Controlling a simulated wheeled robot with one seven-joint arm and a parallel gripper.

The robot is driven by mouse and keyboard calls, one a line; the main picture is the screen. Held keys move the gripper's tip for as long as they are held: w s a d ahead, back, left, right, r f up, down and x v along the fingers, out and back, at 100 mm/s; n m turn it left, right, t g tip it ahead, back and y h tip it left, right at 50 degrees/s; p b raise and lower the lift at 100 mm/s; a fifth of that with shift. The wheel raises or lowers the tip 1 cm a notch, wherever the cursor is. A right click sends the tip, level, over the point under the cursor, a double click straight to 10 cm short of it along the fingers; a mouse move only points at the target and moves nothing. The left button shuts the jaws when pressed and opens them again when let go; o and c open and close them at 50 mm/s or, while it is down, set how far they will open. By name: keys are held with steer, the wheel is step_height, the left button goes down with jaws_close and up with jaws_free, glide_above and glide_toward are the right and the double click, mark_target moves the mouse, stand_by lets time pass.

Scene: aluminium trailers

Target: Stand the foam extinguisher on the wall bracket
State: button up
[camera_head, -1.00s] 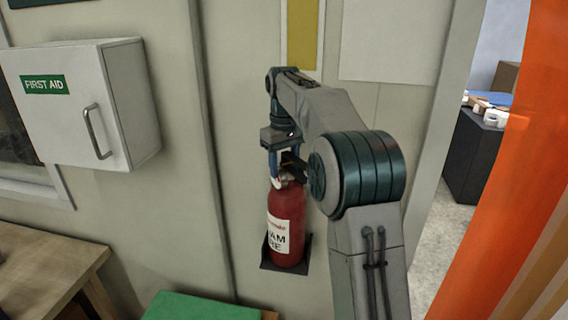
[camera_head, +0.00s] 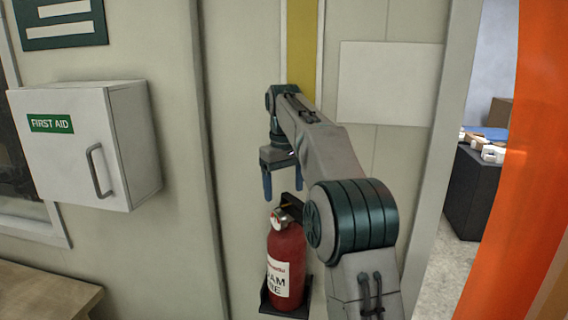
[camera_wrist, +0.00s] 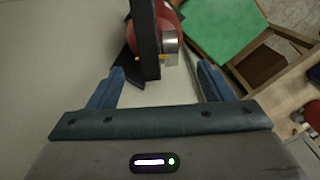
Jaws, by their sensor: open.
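The red foam extinguisher (camera_head: 285,258) stands upright on the black wall bracket (camera_head: 271,307), against the wall in the head view. Its white label faces out and partly reads "AM". In the wrist view the extinguisher's red top (camera_wrist: 170,18) shows beyond a black upright bar. My gripper (camera_head: 281,196) is above the extinguisher, fingers pointing down, apart from it. In the wrist view my two blue fingers (camera_wrist: 161,82) are spread wide with nothing held between them. The bracket's right side is partly hidden by my arm.
A white first aid cabinet (camera_head: 75,150) hangs on the wall to the left. A wooden table (camera_head: 45,290) is below it. A green-topped surface (camera_wrist: 215,28) shows in the wrist view. An orange panel (camera_head: 510,160) stands at the right.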

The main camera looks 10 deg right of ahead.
step_height(320, 180, up, 7)
steer(key=shift+f, duration=0.2)
stand_by(0.3)
stand_by(0.3)
steer(key=shift+s, duration=0.1)
steer(key=s+f+m+t+b, duration=0.2)
steer(key=s+f+b, duration=0.1)
steer(key=s+f, duration=1)
steer(key=s+f+m+t+b, duration=0.1)
steer(key=s+f+m+b, duration=0.1)
steer(key=s+f, duration=1.1)
steer(key=s+b, duration=0.1)
steer(key=s, duration=0.6)
steer(key=shift+d+m+t, duration=0.2)
steer(key=shift+m+t, duration=0.1)
steer(key=shift+t, duration=0.1)
